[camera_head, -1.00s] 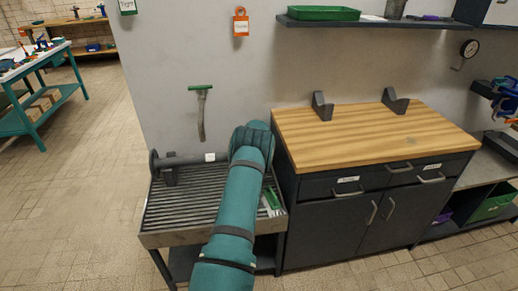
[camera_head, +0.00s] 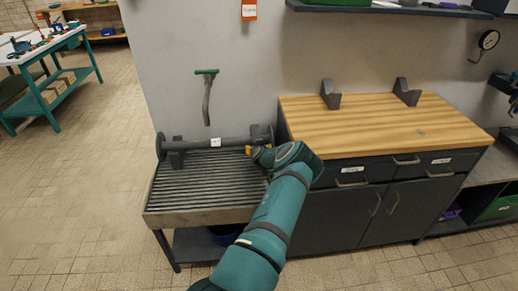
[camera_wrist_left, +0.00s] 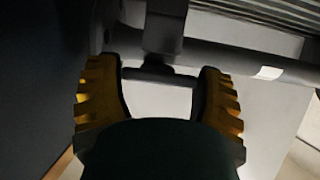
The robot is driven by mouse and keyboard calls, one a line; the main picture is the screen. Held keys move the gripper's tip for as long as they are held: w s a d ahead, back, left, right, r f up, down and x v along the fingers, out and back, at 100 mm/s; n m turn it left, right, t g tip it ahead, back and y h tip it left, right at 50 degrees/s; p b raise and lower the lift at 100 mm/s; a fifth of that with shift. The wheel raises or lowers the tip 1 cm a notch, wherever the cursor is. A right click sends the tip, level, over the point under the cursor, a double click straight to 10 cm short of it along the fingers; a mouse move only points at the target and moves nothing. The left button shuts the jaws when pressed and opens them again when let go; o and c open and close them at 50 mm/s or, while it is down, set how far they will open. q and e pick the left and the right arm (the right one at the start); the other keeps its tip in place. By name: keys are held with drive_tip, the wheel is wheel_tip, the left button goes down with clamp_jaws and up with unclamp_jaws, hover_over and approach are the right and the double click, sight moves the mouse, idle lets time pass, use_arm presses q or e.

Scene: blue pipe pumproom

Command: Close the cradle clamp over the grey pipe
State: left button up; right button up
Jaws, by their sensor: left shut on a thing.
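The grey pipe (camera_head: 232,141) lies across a slatted rack, with a round flange at each end and a white label near its middle. A dark cradle (camera_head: 176,153) shows under its left part. My left gripper (camera_head: 250,150) is at the pipe's right end, its yellow fingers close to the pipe. In the left wrist view, my left gripper (camera_wrist_left: 160,100) has its fingers on either side of a dark clamp bar (camera_wrist_left: 158,76) and is shut on it, beside the pipe (camera_wrist_left: 225,62). How far the clamp is closed I cannot tell. My right gripper is not in view.
The slatted rack (camera_head: 205,187) stands against the wall, left of a dark cabinet with a wooden top (camera_head: 385,125). The tiled floor at left is open.

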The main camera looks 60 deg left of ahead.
use_arm(q)
drive_tip(key=shift+f, duration=0.15)
drive_tip(key=o, duration=1.1)
drive_tip(key=shift+c, duration=0.2)
drive_tip(key=shift+o, duration=1.1)
drive_tip(key=shift+f, duration=0.15)
drive_tip(key=shift+d+r, duration=0.1)
drive_tip(key=shift+r, duration=0.1)
drive_tip(key=v, duration=1.1)
drive_tip(key=shift+d+r, duration=0.2)
drive_tip(key=shift+d, duration=0.05)
drive_tip(key=shift+s, duration=0.15)
